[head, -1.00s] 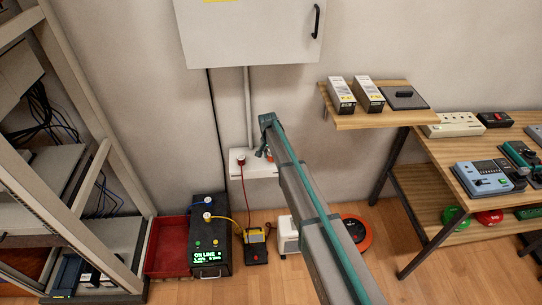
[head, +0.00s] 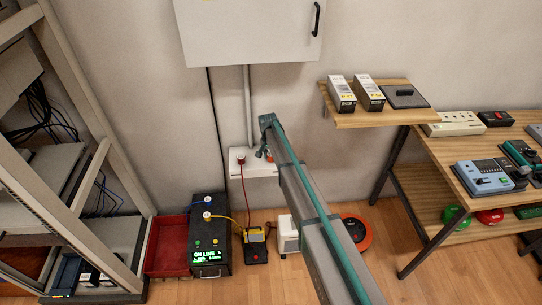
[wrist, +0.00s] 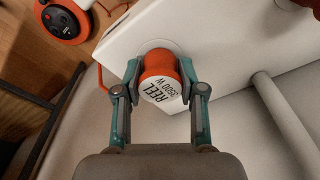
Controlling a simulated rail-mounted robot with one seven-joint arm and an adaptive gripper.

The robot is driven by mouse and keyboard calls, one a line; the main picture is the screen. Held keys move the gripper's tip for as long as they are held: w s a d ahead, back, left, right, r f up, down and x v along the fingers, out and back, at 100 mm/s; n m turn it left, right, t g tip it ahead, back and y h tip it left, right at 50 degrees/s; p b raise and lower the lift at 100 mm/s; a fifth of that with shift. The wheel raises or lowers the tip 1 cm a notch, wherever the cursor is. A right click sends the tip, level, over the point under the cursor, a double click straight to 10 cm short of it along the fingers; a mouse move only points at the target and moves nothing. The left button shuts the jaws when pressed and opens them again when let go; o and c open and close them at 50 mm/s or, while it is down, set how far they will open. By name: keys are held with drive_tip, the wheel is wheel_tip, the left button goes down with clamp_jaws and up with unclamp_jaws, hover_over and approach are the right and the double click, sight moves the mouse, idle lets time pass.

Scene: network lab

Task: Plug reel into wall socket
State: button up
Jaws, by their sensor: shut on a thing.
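My gripper (wrist: 160,76) is shut on the orange reel plug (wrist: 162,86), whose white end reads "REEL" and "3500 W". The plug is lined up with a round outlet on the white wall socket box (wrist: 215,45); how deep it sits cannot be told. In the head view the socket box (head: 262,172) is low on the wall, and my arm hides most of my gripper (head: 265,152) and the plug. The orange reel (head: 357,233) stands on the floor to the right; it also shows at the upper left of the wrist view (wrist: 66,20).
A red plug (head: 241,158) with a red cord fills the box's left outlet. A grey conduit (head: 249,105) runs down to the box. A wooden bench stands right.

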drive_tip(key=shift+f, duration=0.1)
drive_tip(key=o, duration=1.1)
drive_tip(key=shift+o, duration=0.2)
wheel_tip(320, 180, up, 12)
drive_tip(key=s, duration=0.1)
drive_tip(key=shift+s+a, duration=0.2)
drive_tip(key=shift+a, duration=0.1)
